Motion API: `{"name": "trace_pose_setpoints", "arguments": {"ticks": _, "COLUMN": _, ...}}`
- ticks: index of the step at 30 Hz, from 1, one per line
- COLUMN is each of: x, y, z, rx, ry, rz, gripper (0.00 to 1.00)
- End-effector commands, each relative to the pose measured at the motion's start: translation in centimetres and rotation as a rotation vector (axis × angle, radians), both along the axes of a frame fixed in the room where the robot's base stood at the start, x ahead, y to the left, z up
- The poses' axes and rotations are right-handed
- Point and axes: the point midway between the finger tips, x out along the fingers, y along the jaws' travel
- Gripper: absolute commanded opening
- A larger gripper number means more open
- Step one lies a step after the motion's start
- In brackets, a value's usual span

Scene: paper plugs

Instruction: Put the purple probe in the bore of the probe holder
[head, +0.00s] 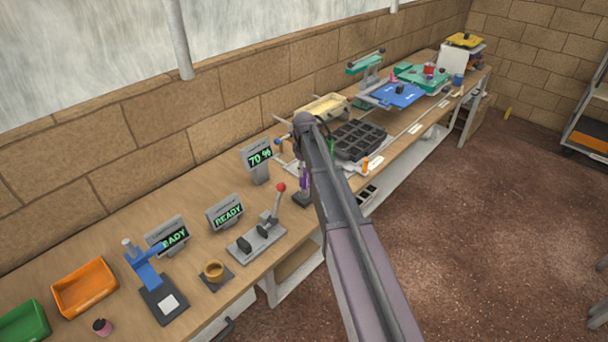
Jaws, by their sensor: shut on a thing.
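The purple probe (304,181) shows as a small upright sliver at the left edge of my arm, near the middle of the head view. My gripper (303,170) is mostly hidden behind my own arm and is shut on the probe. A small dark block, seemingly the probe holder (301,199), sits on the bench just below the probe. Its bore cannot be made out. Whether the probe's lower end is above the holder or inside it cannot be told from here.
A lever fixture with a red knob (281,187) stands left of the holder, and a 70 % display (259,158) behind it. A black compartment tray (358,140) and an orange cylinder (366,164) are to the right. The bench front edge is close.

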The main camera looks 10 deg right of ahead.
Motion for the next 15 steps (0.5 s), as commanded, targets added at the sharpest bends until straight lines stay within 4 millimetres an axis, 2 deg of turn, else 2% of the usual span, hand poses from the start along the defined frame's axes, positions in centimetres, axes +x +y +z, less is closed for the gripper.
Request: {"name": "trace_pose_setpoints", "arguments": {"ticks": 15, "x": 0.0, "y": -0.06, "z": -0.54, "rx": 0.0, "ry": 0.0, "rz": -0.001, "gripper": 0.0}}
